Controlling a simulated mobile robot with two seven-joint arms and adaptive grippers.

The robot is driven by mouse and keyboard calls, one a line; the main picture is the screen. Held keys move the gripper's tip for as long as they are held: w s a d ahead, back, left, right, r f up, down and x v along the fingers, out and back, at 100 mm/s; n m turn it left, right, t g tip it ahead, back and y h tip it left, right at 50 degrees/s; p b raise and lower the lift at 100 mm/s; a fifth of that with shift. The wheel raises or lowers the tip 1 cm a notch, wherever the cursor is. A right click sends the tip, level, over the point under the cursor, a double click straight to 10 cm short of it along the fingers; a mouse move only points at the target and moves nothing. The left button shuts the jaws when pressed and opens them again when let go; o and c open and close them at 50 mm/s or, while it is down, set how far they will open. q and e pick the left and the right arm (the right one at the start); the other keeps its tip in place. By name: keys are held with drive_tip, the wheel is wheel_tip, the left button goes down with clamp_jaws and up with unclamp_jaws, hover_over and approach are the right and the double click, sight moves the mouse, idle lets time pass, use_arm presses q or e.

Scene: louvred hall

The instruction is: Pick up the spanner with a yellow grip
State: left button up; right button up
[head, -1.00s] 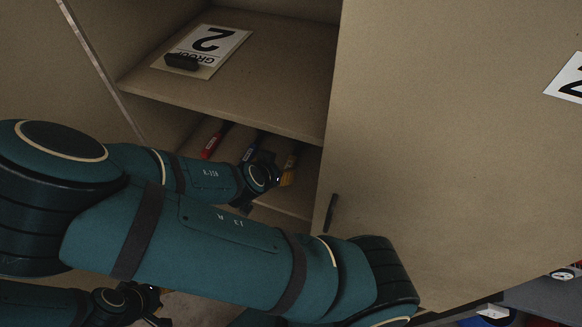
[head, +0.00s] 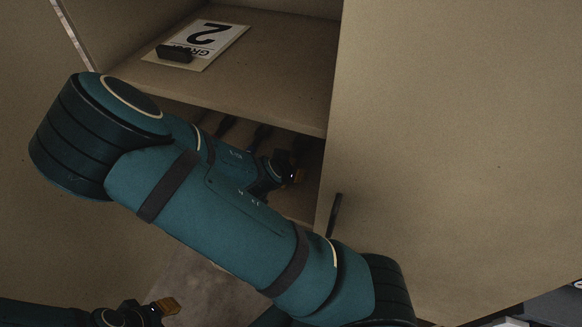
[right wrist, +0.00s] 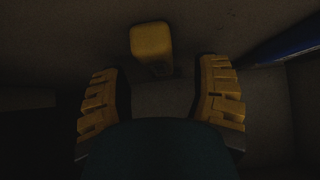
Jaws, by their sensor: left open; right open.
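The spanner's yellow grip (right wrist: 152,42) shows end-on in the right wrist view, just beyond my right fingertips and roughly between them, a little left of centre. My right gripper (right wrist: 165,92) is open, with nothing between its yellow pads. In the head view my right gripper (head: 288,172) reaches into the lower bay of the cupboard, partly hidden by my own arm. There the spanner is mostly hidden or in shadow. My left gripper (head: 165,308) is open and empty at the bottom left, outside the cupboard.
A shelf (head: 255,102) lies above my right gripper, bearing a number card (head: 215,36) and a dark block (head: 175,53). A blue-handled item (right wrist: 285,46) lies to the right in the wrist view. A door with a dark handle (head: 334,215) stands at the right.

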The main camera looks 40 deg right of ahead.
drive_tip(key=shift+x, duration=0.9)
clamp_jaws()
drive_tip(key=shift+a+r, duration=0.1)
drive_tip(key=shift+r, duration=0.05)
